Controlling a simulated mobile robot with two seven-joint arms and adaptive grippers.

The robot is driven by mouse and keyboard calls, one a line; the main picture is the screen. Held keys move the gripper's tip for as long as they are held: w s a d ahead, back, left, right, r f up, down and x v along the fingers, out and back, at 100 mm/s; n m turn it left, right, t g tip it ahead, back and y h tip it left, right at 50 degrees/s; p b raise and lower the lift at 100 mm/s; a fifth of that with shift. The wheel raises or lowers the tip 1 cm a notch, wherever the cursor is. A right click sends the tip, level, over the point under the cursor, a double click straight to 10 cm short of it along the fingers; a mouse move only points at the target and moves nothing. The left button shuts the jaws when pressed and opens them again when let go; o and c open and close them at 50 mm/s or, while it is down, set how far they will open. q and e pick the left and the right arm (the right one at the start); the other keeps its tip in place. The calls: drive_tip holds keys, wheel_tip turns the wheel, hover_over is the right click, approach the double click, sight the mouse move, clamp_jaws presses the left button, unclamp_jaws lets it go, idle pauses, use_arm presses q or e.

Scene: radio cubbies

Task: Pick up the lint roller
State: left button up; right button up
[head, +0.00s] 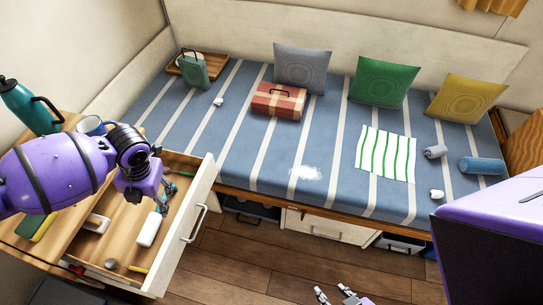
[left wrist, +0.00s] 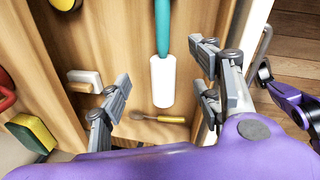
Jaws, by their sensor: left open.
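The lint roller has a white roll (head: 148,228) and a teal handle, and lies in the open wooden drawer at the left. In the left wrist view its white roll (left wrist: 163,82) points toward me and its handle runs up and out of the frame. My left gripper (head: 162,196) is over the drawer, hiding part of the handle in the head view. In the left wrist view its fingers (left wrist: 163,66) are apart, one on each side of the roller, with nothing held. My right gripper (head: 334,293) shows at the bottom edge, fingers apart and empty.
The drawer front (head: 185,235) stands close on the right. A spoon-like tool with a yellow handle (left wrist: 160,119) and a white block (left wrist: 85,78) lie near the roller. A sponge (left wrist: 32,134) and a teal bottle (head: 30,108) are on the cabinet. A bed (head: 235,150) stands beyond.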

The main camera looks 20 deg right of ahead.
sight(156, 212)
use_arm(q)
drive_tip(key=f, duration=0.4)
drive_tip(key=a+f, duration=0.1)
drive_tip(key=f, duration=0.1)
drive_tip(key=shift+w+a+f, duration=0.1)
drive_tip(key=shift+w+f, duration=0.15)
drive_tip(key=shift+f, duration=0.15)
drive_tip(key=shift+a+f, duration=0.1)
drive_tip(key=shift+f, duration=0.25)
use_arm(e)
drive_tip(key=shift+s+a+f, duration=0.2)
drive_tip(key=shift+s+a, duration=0.05)
drive_tip(key=shift+s, duration=0.05)
use_arm(q)
drive_tip(key=c, duration=1.2)
drive_tip(key=shift+c, duration=1)
use_arm(e)
drive_tip(key=shift+d+f, duration=0.1)
use_arm(q)
drive_tip(key=shift+r, duration=0.1)
